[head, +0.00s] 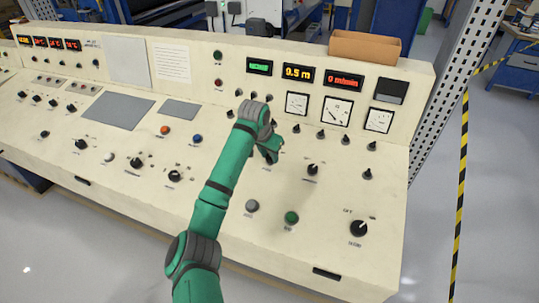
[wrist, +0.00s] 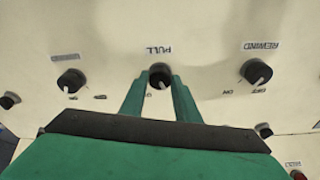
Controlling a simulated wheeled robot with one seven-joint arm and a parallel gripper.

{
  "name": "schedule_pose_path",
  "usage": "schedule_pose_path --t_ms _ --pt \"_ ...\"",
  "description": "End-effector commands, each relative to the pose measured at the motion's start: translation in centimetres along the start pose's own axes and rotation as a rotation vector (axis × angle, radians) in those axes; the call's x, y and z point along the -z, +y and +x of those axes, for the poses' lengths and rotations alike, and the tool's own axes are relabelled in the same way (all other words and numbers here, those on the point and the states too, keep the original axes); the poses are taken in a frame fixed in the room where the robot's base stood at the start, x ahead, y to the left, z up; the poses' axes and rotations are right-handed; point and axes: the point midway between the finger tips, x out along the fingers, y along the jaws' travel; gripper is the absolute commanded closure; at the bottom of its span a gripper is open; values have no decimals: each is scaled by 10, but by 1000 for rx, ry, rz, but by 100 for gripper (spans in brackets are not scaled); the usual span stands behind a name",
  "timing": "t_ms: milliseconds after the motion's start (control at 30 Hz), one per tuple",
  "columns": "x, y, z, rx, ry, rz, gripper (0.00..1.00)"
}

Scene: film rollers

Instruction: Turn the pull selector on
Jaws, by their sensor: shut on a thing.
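The pull selector (wrist: 160,70) is a round black knob on the cream panel, under an upside-down PULL label in the wrist view. A pale pointer line shows on its lower part, slanting slightly right. My gripper (wrist: 160,83) has one green finger on each side of this knob and is shut on it. The fingers hide part of the markings around it, so I cannot read its setting. In the head view my gripper (head: 268,157) is down at the panel right of centre, and it largely hides the knob.
In the wrist view the REWIND knob (wrist: 255,72) is to the right and another black knob (wrist: 70,80) to the left. In the head view a grey button (head: 252,205), a green button (head: 291,217) and a larger black knob (head: 359,228) are nearer the panel's front edge.

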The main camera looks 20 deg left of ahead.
Motion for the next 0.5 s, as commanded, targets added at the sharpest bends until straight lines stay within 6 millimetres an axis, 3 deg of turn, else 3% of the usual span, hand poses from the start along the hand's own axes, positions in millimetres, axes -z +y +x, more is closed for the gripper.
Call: schedule_pose_path --t_ms 500 --pt "1 -1 0 -70 2 416 93"
